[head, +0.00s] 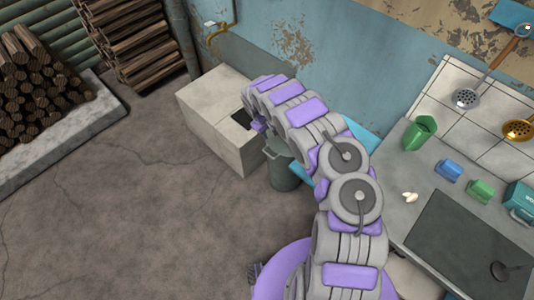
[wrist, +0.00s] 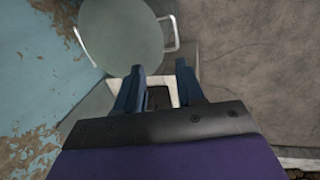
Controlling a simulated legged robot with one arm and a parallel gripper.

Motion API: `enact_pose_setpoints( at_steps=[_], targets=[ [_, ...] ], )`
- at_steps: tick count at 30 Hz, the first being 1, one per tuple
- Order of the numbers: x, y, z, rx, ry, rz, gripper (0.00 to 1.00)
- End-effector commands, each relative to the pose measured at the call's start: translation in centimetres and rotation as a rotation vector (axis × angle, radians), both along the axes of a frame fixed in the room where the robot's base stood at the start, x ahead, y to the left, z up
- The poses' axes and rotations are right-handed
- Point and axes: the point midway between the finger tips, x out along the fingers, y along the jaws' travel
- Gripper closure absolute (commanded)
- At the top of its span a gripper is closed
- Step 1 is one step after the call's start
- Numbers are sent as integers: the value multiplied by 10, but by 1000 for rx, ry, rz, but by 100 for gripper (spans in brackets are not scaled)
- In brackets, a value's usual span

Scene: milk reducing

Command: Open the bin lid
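The bin (head: 285,173) is a grey-green round can beside my arm, partly hidden by it in the head view. Its round flat lid (wrist: 121,30) shows from above in the wrist view, lying on the bin with a light handle at each side. My gripper (wrist: 159,78) has its two blue fingers apart with nothing held between them. In the wrist view the fingertips are just below the lid's lower edge, and I see no contact. In the head view my gripper is mostly hidden at the end of the arm, over the concrete block.
A pale concrete block (head: 219,139) with a dark opening stands next to the bin, against the blue wall (head: 340,60). Firewood (head: 40,85) is stacked at left. The floor (head: 130,220) at left front is clear.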

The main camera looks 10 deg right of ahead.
Motion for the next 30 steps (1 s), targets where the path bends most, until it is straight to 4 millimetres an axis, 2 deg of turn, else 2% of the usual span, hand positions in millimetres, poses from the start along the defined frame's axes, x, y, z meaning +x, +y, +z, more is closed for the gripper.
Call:
enact_pose_setpoints(
  at_steps=[1,3,9,14,30],
  targets=[
    [-1,7,-12,15,2,10,62],
    [0,16,-21,30,0,23,62],
    [3,27,-34,52,-7,39,62],
    [3,26,-49,54,-4,39,62],
    [12,12,-131,53,-3,37,62]
  ],
)
